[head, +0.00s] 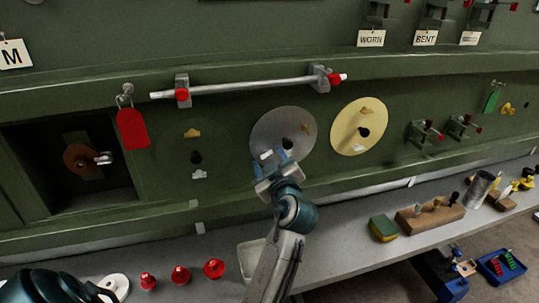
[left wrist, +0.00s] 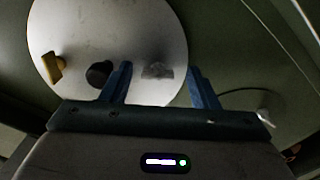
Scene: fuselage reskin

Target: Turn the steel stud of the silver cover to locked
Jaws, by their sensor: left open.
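The silver cover (head: 283,122) is a round grey disc on the green fuselage wall, in the middle of the head view. It also fills the upper left of the left wrist view (left wrist: 110,30). My left gripper (head: 271,161) is open at the cover's lower edge. In the left wrist view its blue fingers (left wrist: 160,72) stand on either side of the steel stud; contact cannot be told. My right gripper is out of view.
A yellow cover (head: 346,128) is to the right and a dark green one with studs (head: 193,133) to the left. A silver bar (head: 240,87) runs above. The ledge below holds red knobs (head: 180,275), a sponge (head: 383,228) and a wooden block (head: 430,217).

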